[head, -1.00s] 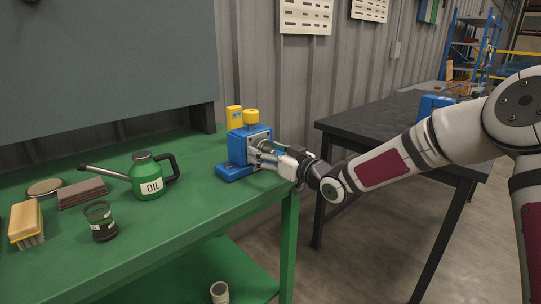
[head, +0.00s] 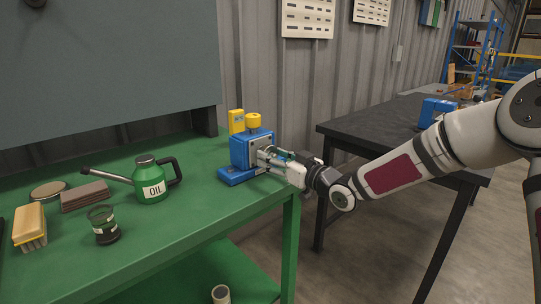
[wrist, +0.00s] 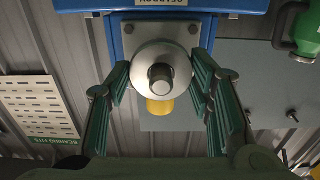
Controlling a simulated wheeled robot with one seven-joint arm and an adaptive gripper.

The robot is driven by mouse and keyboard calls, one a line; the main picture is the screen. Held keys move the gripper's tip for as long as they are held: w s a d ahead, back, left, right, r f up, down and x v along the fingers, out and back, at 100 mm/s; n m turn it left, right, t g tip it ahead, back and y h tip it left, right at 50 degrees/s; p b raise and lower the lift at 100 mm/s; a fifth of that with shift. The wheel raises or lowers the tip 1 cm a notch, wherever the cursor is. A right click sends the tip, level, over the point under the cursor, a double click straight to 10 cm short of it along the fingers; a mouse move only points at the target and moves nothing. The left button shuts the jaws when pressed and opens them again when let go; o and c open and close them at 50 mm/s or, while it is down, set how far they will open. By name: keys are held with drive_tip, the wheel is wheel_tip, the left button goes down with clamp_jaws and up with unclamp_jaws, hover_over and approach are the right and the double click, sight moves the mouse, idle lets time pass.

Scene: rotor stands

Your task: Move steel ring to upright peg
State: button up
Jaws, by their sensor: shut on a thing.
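The steel ring (wrist: 161,62) is a pale round disc in the wrist view. The end of a grey shaft (wrist: 161,77) shows at its middle. My gripper (wrist: 161,80) has a green-padded finger against each side of the ring and is shut on it. Behind it is the plate of a blue stand (head: 240,152) on the green bench; in the head view my gripper (head: 272,158) is at its right face. How far the ring sits along the shaft cannot be told. A blue object (head: 436,112) stands on the dark table; no upright peg can be made out on it.
The green bench (head: 190,225) also holds an oil can (head: 151,183), a dark jar (head: 103,226), a brush (head: 29,226) and a brown block (head: 85,196). A yellow box (head: 236,121) is behind the stand. A floor gap separates the bench from the dark table (head: 360,130).

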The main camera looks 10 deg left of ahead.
drive_tip(key=p+v, duration=0.2)
drive_tip(key=v, duration=0.4)
drive_tip(key=shift+s+d, duration=0.15)
drive_tip(key=shift+d, duration=0.1)
idle(0.3)
drive_tip(key=shift+d, duration=0.1)
